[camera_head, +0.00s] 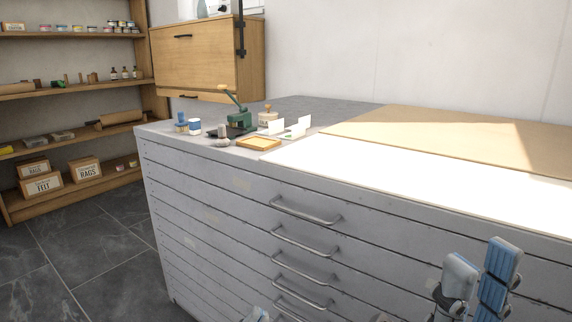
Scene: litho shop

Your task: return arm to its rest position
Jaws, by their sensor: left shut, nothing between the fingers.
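My right gripper (481,256) shows at the lower right, in front of the grey flat-file cabinet (215,215). Its two blue-grey fingers point up and stand apart, with nothing between them. Neither gripper appears to hold anything.
A white sheet (400,180) and a brown board (460,135) lie to the right. Drawer handles (305,212) stick out. Shelves (70,90) stand left; dark floor is clear.

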